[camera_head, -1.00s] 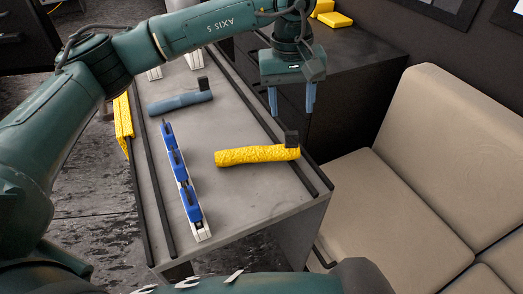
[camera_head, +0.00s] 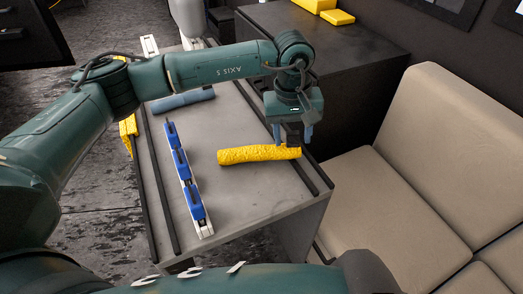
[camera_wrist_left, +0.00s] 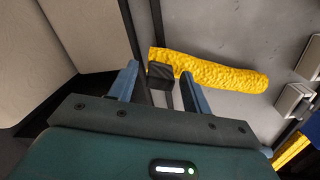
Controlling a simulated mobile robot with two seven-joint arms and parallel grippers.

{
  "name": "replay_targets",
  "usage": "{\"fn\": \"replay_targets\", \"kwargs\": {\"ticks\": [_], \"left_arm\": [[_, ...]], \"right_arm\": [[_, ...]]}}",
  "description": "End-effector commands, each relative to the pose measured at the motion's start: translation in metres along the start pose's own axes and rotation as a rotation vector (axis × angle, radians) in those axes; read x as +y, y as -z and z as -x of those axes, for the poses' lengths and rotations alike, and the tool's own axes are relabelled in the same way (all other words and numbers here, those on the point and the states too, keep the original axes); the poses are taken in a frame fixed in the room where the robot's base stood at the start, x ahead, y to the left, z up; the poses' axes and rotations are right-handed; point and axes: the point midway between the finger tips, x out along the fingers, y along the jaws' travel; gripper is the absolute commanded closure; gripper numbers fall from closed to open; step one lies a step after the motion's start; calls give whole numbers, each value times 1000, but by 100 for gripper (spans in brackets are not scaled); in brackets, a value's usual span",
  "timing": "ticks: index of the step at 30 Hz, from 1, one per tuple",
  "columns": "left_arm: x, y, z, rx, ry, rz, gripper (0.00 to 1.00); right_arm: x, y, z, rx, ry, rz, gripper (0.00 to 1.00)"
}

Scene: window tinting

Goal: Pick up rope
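No plainly rope-like coil shows; a thick, rough yellow roll (camera_head: 250,155) lies across the grey table near its right edge, and I cannot tell if it is the rope. A small black block (camera_wrist_left: 160,76) sits at the roll's end by that edge. My left gripper (camera_head: 293,138) is above this end, pointing down. In the left wrist view its fingers (camera_wrist_left: 160,80) are apart, one on each side of the black block; contact cannot be told. My right gripper is out of view.
A white rack with blue clips (camera_head: 184,180) stands left of the yellow roll. A blue-grey roll (camera_head: 183,101) lies farther back, partly behind my arm. Dark rails (camera_head: 163,215) run along the table. A beige seat (camera_head: 390,205) is at right, a dark cabinet (camera_head: 350,45) behind.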

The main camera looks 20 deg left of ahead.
Motion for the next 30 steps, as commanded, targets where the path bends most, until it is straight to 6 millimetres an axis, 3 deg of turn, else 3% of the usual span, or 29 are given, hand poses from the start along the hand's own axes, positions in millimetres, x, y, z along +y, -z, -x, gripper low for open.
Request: {"fn": "replay_targets", "kwargs": {"ticks": [17, 30], "left_arm": [[0, 0, 1, 0, -1, 0, 99], [1, 1, 6, 2, -3, 0, 100]], "right_arm": [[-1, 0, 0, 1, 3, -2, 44], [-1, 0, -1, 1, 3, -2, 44]]}}
